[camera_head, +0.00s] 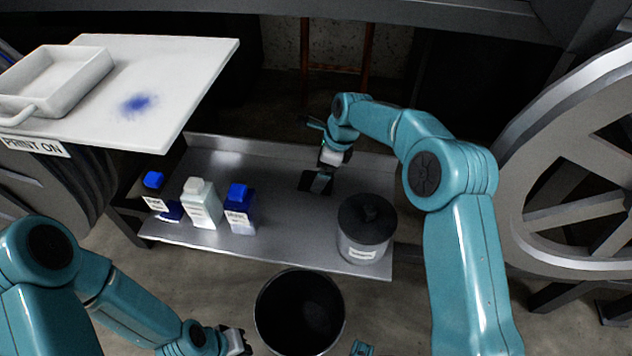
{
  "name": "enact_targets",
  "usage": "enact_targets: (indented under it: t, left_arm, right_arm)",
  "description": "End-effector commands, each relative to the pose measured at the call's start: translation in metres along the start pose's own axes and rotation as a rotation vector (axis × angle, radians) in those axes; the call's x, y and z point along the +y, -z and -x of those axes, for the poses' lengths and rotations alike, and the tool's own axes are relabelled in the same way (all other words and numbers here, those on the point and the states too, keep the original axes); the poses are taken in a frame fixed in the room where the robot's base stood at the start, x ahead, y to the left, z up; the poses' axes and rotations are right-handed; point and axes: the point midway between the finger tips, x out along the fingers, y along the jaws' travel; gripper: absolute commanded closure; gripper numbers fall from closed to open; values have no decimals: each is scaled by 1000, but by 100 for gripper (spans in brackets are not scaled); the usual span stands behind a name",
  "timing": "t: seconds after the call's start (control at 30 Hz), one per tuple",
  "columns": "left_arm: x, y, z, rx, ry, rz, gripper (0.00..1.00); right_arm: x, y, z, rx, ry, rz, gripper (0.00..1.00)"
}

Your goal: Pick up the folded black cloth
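The folded black cloth (308,184) lies on the metal shelf, towards its back and right of the bottles. My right gripper (319,185) reaches down to it from above, with its fingertips at the cloth and covering part of it. I cannot tell whether the fingers are closed on the cloth. My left gripper (241,346) is low at the bottom of the view, left of the dark bin and away from the cloth. Its fingers are small here and I cannot tell whether they are open or shut.
On the metal shelf (290,242) stand several bottles, including a white one (201,203) and a blue-capped one (239,208), and a black-lidded canister (366,229). A dark open bin (299,313) is in front. A white table (185,75) holds a tray (55,80). A large wheel (575,165) stands right.

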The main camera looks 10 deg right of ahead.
Motion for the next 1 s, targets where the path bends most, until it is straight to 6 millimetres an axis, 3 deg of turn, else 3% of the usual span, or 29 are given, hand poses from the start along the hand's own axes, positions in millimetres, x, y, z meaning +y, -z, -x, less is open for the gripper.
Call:
enact_targets:
  t: [0.1,0.2,0.73,0.9,1.0]
  left_arm:
    - [-3,0,-7,0,0,0,100]
    - [-3,0,-8,0,0,0,100]
    - [-2,0,-6,0,0,0,100]
    - [-2,0,-7,0,0,0,100]
    - [-2,0,-7,0,0,0,100]
  right_arm:
    - [1,0,-24,2,-3,0,1]
    - [-1,0,-33,0,0,0,1]
    - [0,0,-35,1,-1,0,1]
    - [0,0,-35,1,-1,0,56]
    - [0,0,-36,1,-2,0,61]
